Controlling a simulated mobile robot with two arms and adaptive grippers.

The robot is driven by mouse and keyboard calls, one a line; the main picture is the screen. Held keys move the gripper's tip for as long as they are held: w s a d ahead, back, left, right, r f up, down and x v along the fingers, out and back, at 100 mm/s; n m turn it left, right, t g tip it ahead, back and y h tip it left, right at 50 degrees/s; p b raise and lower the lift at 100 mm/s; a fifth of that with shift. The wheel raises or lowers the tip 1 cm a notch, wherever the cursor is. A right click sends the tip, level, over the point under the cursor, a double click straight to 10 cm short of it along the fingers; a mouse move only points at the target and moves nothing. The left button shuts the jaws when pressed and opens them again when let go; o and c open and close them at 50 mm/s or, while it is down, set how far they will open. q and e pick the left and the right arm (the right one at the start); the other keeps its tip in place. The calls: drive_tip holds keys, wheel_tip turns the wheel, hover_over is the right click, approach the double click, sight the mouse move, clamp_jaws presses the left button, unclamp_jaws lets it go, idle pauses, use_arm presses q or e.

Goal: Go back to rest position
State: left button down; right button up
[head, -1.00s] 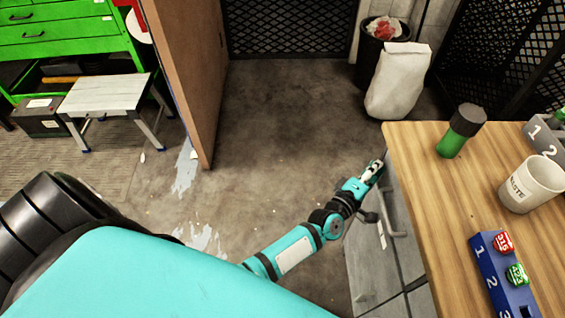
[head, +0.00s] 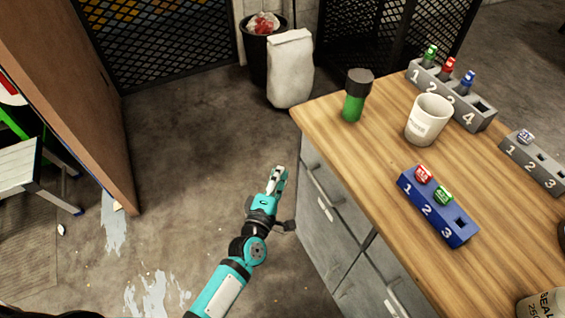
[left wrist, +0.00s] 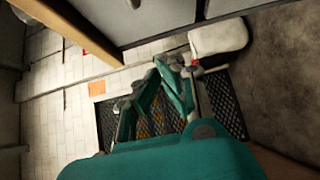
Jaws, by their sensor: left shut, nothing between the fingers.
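My left gripper (head: 278,181) is shut and empty. It hangs over the floor just left of the grey drawer cabinet (head: 318,207) under the wooden worktop (head: 340,145), below the level of the top. In the left wrist view its teal fingers (left wrist: 165,85) show in the middle, with nothing between them. My right gripper is in neither view.
The worktop holds a green bottle with a dark cap (head: 355,97), a white cup (head: 428,119), a blue numbered rack (head: 437,208) and grey numbered racks (head: 470,110). A white sack (head: 290,70) stands by a black bin (head: 257,48). A brown door panel (head: 70,95) is at left.

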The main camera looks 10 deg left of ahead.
use_arm(q)
drive_tip(key=s, duration=0.2)
drive_tip(key=s+a, duration=0.1)
drive_tip(key=s, duration=0.1)
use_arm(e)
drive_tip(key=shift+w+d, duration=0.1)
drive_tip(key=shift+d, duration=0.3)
